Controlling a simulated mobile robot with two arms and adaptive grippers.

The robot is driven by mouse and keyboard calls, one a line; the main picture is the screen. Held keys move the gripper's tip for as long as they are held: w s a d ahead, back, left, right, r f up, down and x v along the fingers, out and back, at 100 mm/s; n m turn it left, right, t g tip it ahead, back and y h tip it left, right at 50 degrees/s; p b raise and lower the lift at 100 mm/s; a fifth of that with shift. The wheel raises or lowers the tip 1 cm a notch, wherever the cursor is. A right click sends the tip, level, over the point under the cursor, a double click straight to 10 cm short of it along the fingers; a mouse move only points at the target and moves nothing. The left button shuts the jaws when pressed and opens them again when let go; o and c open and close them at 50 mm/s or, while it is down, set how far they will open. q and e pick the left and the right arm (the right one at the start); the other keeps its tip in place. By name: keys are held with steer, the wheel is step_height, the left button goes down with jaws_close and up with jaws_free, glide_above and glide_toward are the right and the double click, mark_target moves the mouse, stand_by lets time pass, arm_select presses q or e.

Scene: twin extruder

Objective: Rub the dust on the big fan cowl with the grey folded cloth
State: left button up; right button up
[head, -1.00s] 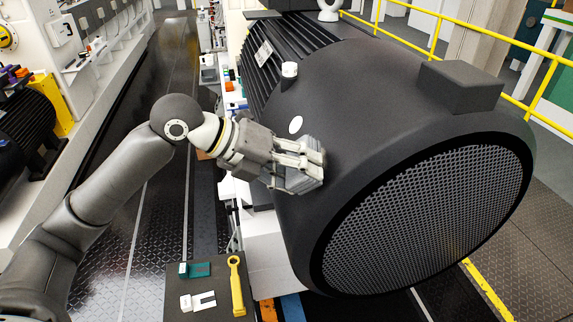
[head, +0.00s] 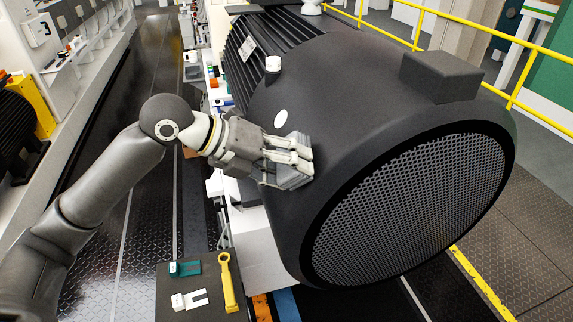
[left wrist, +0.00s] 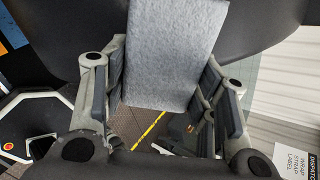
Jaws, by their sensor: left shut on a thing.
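The big fan cowl (head: 370,110) is a dark grey drum with a round perforated grille (head: 410,205) at its front end. My left gripper (head: 292,160) is at the cowl's left side, shut on the grey folded cloth (head: 294,178). In the left wrist view the cloth (left wrist: 172,50) stands between the two fingers and reaches toward the dark cowl surface (left wrist: 265,22). It looks close against the cowl, but I cannot tell if it touches. A white oval spot (head: 280,118) lies just above the gripper; I cannot make out dust. My right gripper is out of view.
A dark stand at the bottom holds a yellow wrench (head: 227,283), a teal item (head: 185,268) and a white forked piece (head: 190,300). A white cap (head: 273,64) and a dark box (head: 440,76) stick out from the cowl. Yellow railing (head: 480,55) runs behind.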

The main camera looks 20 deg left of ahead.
arm_select(q)
steer(key=shift+x, duration=0.75)
stand_by(0.8)
steer(key=shift+s, duration=0.1)
steer(key=shift+w+a, duration=0.2)
steer(key=shift+w, duration=0.25)
steer(key=shift+w+a, duration=0.55)
steer(key=shift+w, duration=0.15)
steer(key=shift+w+a, duration=0.5)
steer(key=shift+w, duration=0.25)
steer(key=shift+w+a, duration=0.45)
steer(key=shift+w, duration=0.3)
steer(key=shift+w+a, duration=0.5)
steer(key=shift+w, duration=0.25)
steer(key=shift+w+a, duration=0.1)
steer(key=shift+s+d+r, duration=0.1)
steer(key=shift+s+d, duration=0.25)
steer(key=shift+s, duration=0.25)
steer(key=shift+s+d+r, duration=0.1)
steer(key=shift+s+d, duration=0.25)
steer(key=shift+s, duration=0.25)
